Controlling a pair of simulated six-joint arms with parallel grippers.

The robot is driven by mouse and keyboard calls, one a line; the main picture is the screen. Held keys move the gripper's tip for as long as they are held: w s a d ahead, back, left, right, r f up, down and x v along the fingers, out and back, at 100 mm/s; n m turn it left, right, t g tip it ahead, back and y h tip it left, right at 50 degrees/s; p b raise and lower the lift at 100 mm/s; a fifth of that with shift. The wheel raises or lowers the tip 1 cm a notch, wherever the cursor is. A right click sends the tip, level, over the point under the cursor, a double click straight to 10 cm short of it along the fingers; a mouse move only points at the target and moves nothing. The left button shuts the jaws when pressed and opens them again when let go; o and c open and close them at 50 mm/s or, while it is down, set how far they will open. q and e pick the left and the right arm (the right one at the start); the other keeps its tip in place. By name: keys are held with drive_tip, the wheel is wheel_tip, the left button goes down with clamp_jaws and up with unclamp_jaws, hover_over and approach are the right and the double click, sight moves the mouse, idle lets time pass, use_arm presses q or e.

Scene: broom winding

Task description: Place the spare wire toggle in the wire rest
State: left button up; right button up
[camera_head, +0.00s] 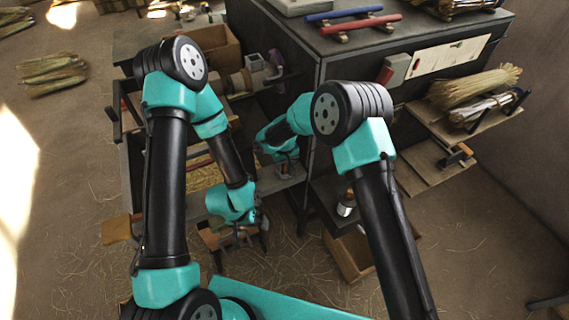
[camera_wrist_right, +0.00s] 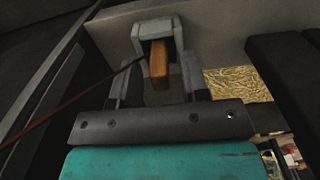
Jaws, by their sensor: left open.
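In the right wrist view, a wooden toggle (camera_wrist_right: 158,66) stands between the fingers of my right gripper (camera_wrist_right: 158,42), which look closed on it. A thin brown wire (camera_wrist_right: 70,102) runs from beside the toggle to the left edge. Pale grey parts surround the toggle's upper end; I cannot tell whether any of them is the wire rest. In the head view, my right gripper (camera_head: 287,165) is at the shelf beside the dark cabinet, and the toggle is too small to make out. My left gripper (camera_head: 255,228) is lower, open, in front of the bench.
The dark cabinet (camera_head: 312,100) stands close to my right gripper. A wooden box (camera_head: 208,48) and a spool (camera_head: 237,84) are on the bench behind. Straw shows beyond the gripper in the right wrist view (camera_wrist_right: 243,84). An open box (camera_head: 350,256) stands below right.

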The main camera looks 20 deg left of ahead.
wheel_tip(320, 180, up, 12)
drive_tip(key=shift+r, duration=0.2)
idle(0.6)
drive_tip(key=shift+f, duration=0.1)
idle(0.5)
